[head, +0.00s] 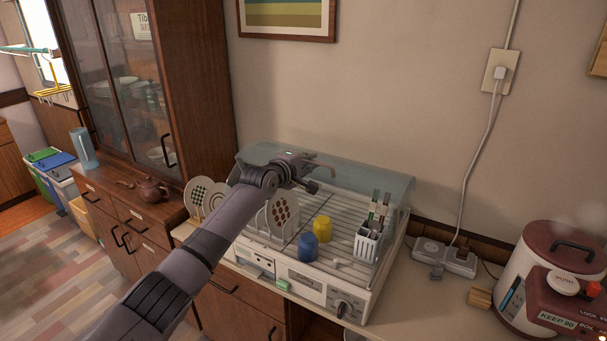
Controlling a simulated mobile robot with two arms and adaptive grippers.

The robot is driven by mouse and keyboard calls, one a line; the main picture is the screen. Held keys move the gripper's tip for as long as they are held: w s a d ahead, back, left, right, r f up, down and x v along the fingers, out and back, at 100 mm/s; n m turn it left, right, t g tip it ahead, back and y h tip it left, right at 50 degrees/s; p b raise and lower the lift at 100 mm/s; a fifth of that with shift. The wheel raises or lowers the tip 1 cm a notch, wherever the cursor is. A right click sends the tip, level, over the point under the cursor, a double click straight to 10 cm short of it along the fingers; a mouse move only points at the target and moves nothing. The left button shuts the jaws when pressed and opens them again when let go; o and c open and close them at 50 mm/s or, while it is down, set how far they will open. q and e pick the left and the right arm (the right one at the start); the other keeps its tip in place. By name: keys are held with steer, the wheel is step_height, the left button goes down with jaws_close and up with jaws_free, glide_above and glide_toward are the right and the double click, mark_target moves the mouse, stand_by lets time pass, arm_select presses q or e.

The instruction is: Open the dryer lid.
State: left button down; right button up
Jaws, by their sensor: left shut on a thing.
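The dish dryer (306,283) stands on the counter with its rack of dishes uncovered at the front. Its clear bluish lid (372,184) is raised toward the back of the dryer, near the wall. My left arm reaches across from the lower front. My left gripper (312,172) is shut at the lid's upper edge; the fingertips and the exact grip are partly hidden. My right gripper is not in view.
Plates (283,212), a blue cup (308,247), a yellow cup (322,228) and a cutlery holder (367,245) are in the dryer. A wooden cabinet (200,85) rises left.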

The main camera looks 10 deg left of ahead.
arm_select(q)
steer(key=shift+w+d+r, duration=0.2)
steer(key=shift+w+d, duration=0.05)
steer(key=shift+w, duration=0.45)
steer(key=c, duration=1.7)
jaws_free()
steer(key=shift+v, duration=6.05)
steer(key=shift+c, duration=0.4)
